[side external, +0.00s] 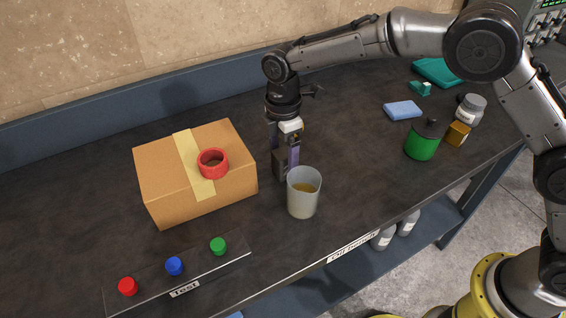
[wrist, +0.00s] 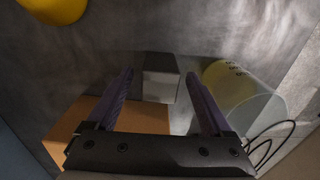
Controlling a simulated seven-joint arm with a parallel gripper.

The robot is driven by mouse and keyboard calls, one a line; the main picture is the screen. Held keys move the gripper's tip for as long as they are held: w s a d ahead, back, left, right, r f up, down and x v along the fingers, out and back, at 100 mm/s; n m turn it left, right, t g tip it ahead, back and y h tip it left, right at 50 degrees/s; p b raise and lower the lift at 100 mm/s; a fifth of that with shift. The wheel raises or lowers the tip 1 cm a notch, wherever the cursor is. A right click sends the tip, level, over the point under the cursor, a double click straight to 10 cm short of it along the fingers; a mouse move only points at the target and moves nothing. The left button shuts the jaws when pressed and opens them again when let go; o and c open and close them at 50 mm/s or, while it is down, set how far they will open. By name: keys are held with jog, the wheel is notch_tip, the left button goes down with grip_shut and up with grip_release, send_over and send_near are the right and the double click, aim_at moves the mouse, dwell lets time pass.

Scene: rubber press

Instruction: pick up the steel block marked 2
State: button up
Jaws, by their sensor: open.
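A small dark grey block (side external: 281,164) stands on the black bench between the cardboard box and a beaker. In the wrist view the block (wrist: 160,77) shows a paler top face between the fingertips. No number can be made out on it. My gripper (side external: 286,155) points down over the block, its purple-grey fingers apart. In the wrist view my gripper (wrist: 159,78) is open, with one finger to each side of the block and a visible gap at both sides. Whether a finger touches it cannot be told in the side view.
A beaker of yellow liquid (side external: 303,199) stands close by on the right. A cardboard box (side external: 164,197) with a red tape ring (side external: 213,163) is on the left. A panel with red, blue and green buttons (side external: 219,245) lies at front left. A green container (side external: 421,143) stands farther right.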

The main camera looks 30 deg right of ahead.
jog(key=shift+f, duration=0.5)
grip_shut()
dwell(1.0)
jog(key=shift+w+r, duration=0.1)
jog(key=shift+r, duration=0.15)
